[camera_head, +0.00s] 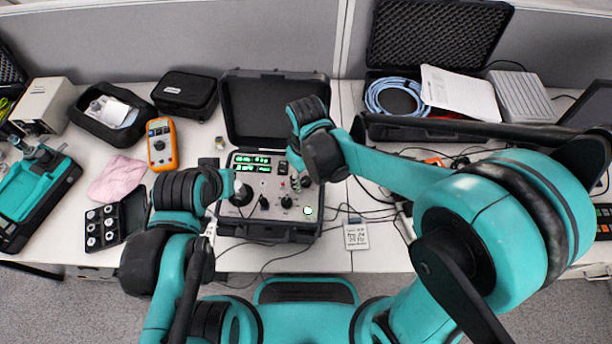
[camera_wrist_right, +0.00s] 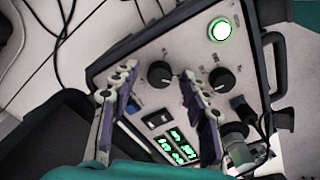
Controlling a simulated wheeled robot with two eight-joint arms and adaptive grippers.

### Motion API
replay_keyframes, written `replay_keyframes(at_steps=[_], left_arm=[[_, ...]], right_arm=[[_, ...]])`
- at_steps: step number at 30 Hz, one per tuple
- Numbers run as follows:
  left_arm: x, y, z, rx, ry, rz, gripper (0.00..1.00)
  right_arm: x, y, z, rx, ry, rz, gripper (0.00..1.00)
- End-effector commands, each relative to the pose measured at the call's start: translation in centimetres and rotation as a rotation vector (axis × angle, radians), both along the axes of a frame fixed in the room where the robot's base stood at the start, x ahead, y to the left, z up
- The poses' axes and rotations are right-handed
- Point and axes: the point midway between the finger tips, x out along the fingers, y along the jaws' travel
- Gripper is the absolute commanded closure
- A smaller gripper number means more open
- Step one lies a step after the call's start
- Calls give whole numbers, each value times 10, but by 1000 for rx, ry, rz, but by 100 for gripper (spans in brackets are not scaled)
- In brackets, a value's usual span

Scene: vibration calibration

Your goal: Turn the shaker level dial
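The shaker unit (camera_head: 250,213) sits in an open black case, with green displays (camera_head: 252,160) and several black knobs. My right gripper (camera_head: 297,182) is over the panel's right part. In the right wrist view its two fingers (camera_wrist_right: 157,71) are spread, with a black knob (camera_wrist_right: 160,74) between their tips; contact is unclear. Another knob (camera_wrist_right: 221,79) lies just right of it. Labels are too small to read, so I cannot tell which is the level dial. My left gripper (camera_head: 236,192) is at the panel's left side, by a large black knob (camera_head: 241,196); its fingers are unclear.
A lit green button (camera_head: 308,211) is at the panel's lower right corner. The raised case lid (camera_head: 262,108) stands behind. An orange multimeter (camera_head: 161,143) and a pink cloth (camera_head: 117,179) lie to the left. Cables and a printed card (camera_head: 356,237) lie to the right.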

Motion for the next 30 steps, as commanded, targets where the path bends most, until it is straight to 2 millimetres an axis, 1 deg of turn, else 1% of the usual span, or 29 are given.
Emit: replay_keyframes(at_steps=[7, 11, 14, 21, 24, 27, 30], left_arm=[[0, 0, 0, 0, 0, 0, 100], [0, 0, 0, 0, 0, 0, 100], [0, 0, 0, 0, 0, 0, 100], [0, 0, 0, 0, 0, 0, 100], [0, 0, 0, 0, 0, 0, 100], [0, 0, 0, 0, 0, 0, 100], [0, 0, 0, 0, 0, 0, 100]], right_arm=[[0, 0, 1, 0, 0, 0, 54], [0, 0, 12, 1, -1, 0, 54], [0, 0, 29, 0, 0, 0, 54], [0, 0, 82, 0, 0, 0, 54], [0, 0, 99, 0, 0, 0, 54], [0, 0, 111, 0, 0, 0, 54], [0, 0, 118, 0, 0, 0, 54]])
